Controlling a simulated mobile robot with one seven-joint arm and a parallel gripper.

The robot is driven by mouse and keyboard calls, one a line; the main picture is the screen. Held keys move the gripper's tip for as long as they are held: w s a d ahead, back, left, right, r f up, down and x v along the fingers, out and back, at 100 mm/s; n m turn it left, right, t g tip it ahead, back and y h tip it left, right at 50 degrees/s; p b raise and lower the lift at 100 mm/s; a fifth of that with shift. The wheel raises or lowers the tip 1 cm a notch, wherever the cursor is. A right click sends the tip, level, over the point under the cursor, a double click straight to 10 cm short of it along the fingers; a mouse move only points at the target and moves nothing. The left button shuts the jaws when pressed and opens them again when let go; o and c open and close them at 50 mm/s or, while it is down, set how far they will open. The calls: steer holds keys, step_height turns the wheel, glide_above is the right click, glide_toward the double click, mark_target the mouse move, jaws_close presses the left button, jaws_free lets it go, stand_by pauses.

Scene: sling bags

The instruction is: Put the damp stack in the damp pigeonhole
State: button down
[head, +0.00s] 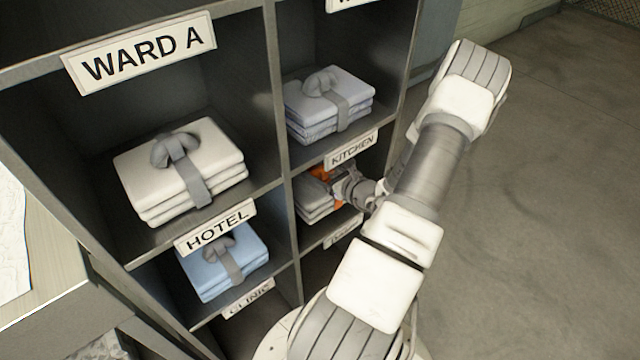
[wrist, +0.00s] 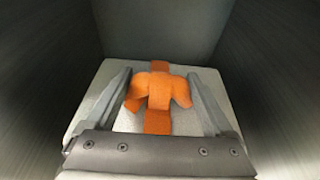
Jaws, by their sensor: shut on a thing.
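A pale grey folded stack (head: 314,205) with an orange band and knot sits inside the compartment below the KITCHEN label (head: 351,149). My gripper (head: 334,180) reaches into that compartment. In the wrist view, the two fingers of my gripper (wrist: 158,88) stand on either side of the orange knot (wrist: 158,90), shut on it, above the pale stack (wrist: 82,108). Dark compartment walls close around it. I cannot tell whether the stack rests fully on the shelf. No label reading "damp" can be read; the label below the stack (head: 343,236) is too small and partly hidden.
The rack holds other stacks with grey bands: white (head: 150,180) above HOTEL (head: 215,229), blue (head: 205,268) above CLINIC (head: 247,299), and pale lilac (head: 310,110) above KITCHEN. A table edge (head: 50,295) is at left. The floor (head: 550,200) at right is clear.

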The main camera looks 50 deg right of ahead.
steer(key=shift+f+b, duration=0.85)
steer(key=shift+f, duration=1.05)
steer(key=shift+w+f+b, duration=0.25)
steer(key=shift+f+b, duration=0.05)
steer(key=shift+f, duration=0.05)
steer(key=shift+f, duration=0.1)
jaws_free()
steer(key=shift+f, duration=0.1)
steer(key=shift+r, duration=0.2)
steer(key=shift+s+r, duration=0.15)
steer(key=shift+s, duration=0.3)
steer(key=p+v, duration=0.3)
steer(key=v, duration=0.8)
